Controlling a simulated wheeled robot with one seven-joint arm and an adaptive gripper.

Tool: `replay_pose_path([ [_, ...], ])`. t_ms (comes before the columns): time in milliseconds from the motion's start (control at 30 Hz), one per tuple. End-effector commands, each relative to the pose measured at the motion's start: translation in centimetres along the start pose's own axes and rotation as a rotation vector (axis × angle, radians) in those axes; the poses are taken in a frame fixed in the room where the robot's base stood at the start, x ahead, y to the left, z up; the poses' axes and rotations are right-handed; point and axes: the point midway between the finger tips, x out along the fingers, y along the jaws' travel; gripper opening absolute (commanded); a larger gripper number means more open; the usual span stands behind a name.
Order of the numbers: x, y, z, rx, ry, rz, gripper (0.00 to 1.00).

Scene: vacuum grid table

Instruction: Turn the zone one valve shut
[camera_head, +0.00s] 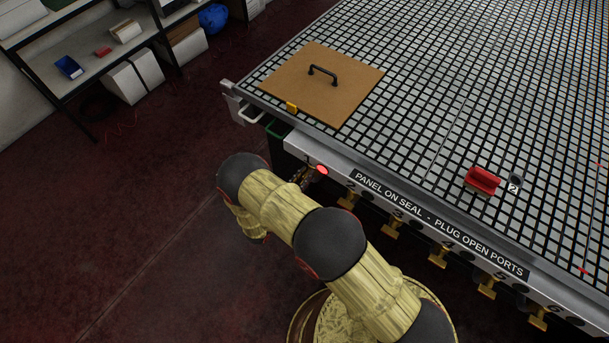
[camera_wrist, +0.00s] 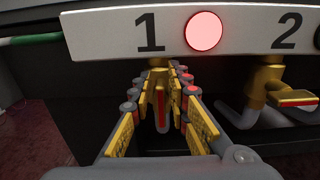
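The zone one valve (camera_wrist: 158,75) is brass, under the front rail below the number 1. Its yellow lever (camera_wrist: 160,100), with a red strip, seems to point toward the wrist camera. My gripper (camera_wrist: 158,105) reaches under the rail with its yellow-padded fingers apart, one on each side of the lever. Dark gaps show beside the lever, and contact is hard to judge. In the head view, my gripper (camera_head: 301,178) is mostly hidden behind my arm, and the zone one valve is hidden. A red lamp (camera_wrist: 204,31) glows beside the number 1.
The zone two valve (camera_wrist: 266,85) is close on the right, its lever turned sideways. More brass valves (camera_head: 438,257) line the rail. On the grid table (camera_head: 440,60) lie a brown panel (camera_head: 345,95) with a black handle and a red block (camera_head: 482,181). Shelves (camera_head: 100,65) stand left across open floor.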

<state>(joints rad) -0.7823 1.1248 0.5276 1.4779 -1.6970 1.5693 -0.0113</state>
Motion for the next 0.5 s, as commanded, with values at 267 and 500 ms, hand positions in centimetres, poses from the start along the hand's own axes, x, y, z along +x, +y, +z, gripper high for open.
replay_pose_path([
  [267, -0.02, 0.00, 0.00, 0.000, 0.000, 0.000, 0.00],
  [500, -0.02, 0.00, -0.01, 0.000, 0.000, 0.000, 0.00],
])
